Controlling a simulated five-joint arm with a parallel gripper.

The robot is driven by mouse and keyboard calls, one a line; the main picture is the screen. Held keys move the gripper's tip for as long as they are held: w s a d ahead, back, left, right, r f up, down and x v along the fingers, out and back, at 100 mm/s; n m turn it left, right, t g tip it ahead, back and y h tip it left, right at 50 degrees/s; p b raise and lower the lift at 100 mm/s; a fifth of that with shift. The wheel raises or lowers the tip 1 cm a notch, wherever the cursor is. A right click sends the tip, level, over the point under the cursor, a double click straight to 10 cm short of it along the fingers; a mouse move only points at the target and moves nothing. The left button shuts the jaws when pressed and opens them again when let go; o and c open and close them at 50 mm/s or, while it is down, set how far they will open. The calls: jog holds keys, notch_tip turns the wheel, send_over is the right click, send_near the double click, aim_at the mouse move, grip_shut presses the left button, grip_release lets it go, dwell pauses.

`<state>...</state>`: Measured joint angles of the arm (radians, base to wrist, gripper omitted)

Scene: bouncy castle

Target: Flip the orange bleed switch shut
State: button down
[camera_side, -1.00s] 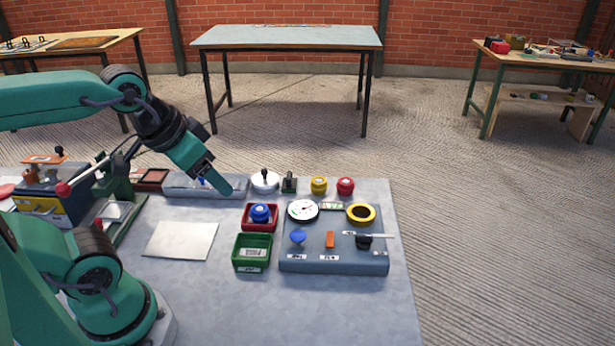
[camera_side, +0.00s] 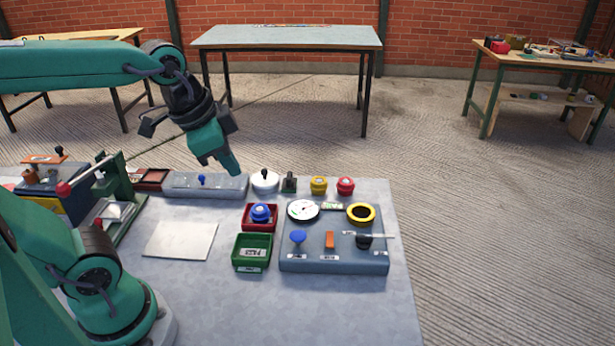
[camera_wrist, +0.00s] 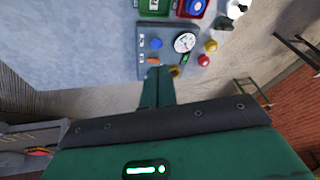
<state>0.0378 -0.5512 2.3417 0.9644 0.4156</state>
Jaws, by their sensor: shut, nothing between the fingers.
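The orange bleed switch (camera_side: 330,239) stands upright at the front middle of a blue-grey panel box (camera_side: 300,265) in the side view. In the wrist view the orange switch (camera_wrist: 153,60) shows just beyond my fingertips. My gripper (camera_side: 236,172) is shut and empty. It hangs in the air behind and left of the panel, above the grey block, pointing down and slightly right. It touches nothing. In the wrist view my gripper (camera_wrist: 157,72) covers part of the panel's edge. I cannot read the small labels by the switch.
The panel also carries a blue knob (camera_side: 298,236), a gauge (camera_side: 303,210), a yellow ring (camera_side: 361,213) and a black valve with a pale lever (camera_side: 364,241). Red (camera_side: 246,222) and green (camera_side: 237,252) trays stand left of it. The table right of the panel is clear.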

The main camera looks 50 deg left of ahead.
jog(key=w+d+f+m+g, duration=0.2)
jog(key=w+d+f+m, duration=0.1)
jog(key=w+m, duration=0.5)
jog(key=w+d+f+m+g, duration=0.2)
jog(key=w+m, duration=0.6)
jog(key=m, duration=0.5)
jog(key=shift+w+d+f+m+g, duration=0.4)
jog(key=shift+d+g, duration=0.1)
jog(key=shift+d, duration=0.75)
jog(key=shift+f, duration=0.1)
send_over(330, 240)
jog(key=f, duration=0.9)
jog(key=shift+s+a+f, duration=0.1)
jog(key=shift+s+a, duration=0.1)
jog(key=shift+a, duration=0.1)
jog(key=f, duration=0.3)
jog(key=shift+w+a, duration=0.35)
jog(key=shift+a, duration=0.05)
jog(key=shift+w+a+f, duration=0.2)
jog(key=shift+w+f, duration=0.05)
jog(key=shift+f, duration=0.3)
